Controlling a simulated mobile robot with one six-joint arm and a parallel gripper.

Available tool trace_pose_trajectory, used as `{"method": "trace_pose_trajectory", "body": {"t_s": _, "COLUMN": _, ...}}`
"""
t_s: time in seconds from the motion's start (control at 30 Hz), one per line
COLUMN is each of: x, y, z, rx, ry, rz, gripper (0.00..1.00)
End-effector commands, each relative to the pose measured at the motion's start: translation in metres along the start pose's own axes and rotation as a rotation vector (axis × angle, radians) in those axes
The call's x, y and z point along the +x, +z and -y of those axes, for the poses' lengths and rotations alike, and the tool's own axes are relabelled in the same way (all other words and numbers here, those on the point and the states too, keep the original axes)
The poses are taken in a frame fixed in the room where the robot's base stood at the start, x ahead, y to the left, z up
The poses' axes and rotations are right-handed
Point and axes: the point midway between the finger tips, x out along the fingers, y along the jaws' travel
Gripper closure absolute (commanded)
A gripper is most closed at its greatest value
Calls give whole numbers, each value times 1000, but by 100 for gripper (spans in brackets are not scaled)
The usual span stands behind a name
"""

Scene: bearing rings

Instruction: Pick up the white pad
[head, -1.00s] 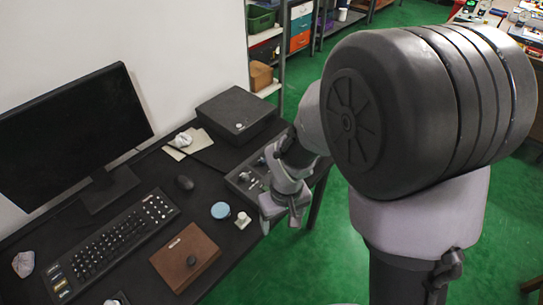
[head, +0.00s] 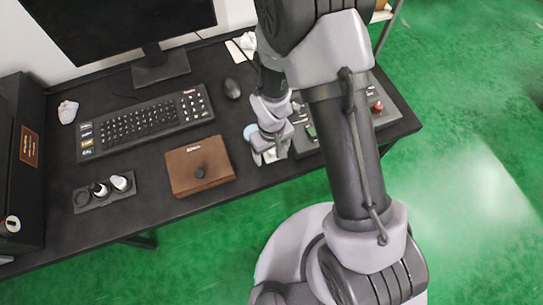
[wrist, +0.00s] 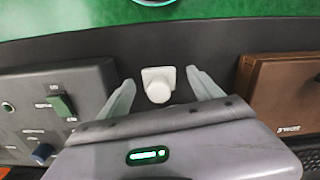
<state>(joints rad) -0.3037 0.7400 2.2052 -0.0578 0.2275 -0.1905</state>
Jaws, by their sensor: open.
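The white pad (wrist: 158,84) shows in the wrist view as a small squarish white piece with a round knob on top, on the dark desk. My gripper (wrist: 160,78) is open, with one pale finger on each side of the pad and a gap on both sides. I cannot tell how far above the desk the fingertips are. In the head view my gripper (head: 268,150) is low over the desk, right of the brown case (head: 190,163), and largely hides the pad.
In the wrist view a grey control box (wrist: 50,112) stands close on the left and the brown case (wrist: 275,95) on the right.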

Motion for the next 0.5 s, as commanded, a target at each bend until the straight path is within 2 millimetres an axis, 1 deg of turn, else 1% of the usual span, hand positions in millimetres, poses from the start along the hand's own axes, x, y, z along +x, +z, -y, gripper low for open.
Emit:
{"method": "trace_pose_trajectory", "body": {"t_s": 0.13, "x": -1, "y": 0, "z": 0, "rx": 0, "ry": 0, "rz": -1, "gripper": 26}}
{"method": "trace_pose_trajectory", "body": {"t_s": 0.17, "x": -2, "y": 0, "z": 0, "rx": 0, "ry": 0, "rz": -1, "gripper": 28}}
{"method": "trace_pose_trajectory", "body": {"t_s": 0.3, "x": -2, "y": 0, "z": 0, "rx": 0, "ry": 0, "rz": -1, "gripper": 55}}
{"method": "trace_pose_trajectory", "body": {"t_s": 0.47, "x": -2, "y": 0, "z": 0, "rx": 0, "ry": 0, "rz": -1, "gripper": 86}}
{"method": "trace_pose_trajectory", "body": {"t_s": 0.5, "x": -2, "y": 0, "z": 0, "rx": 0, "ry": 0, "rz": -1, "gripper": 94}}
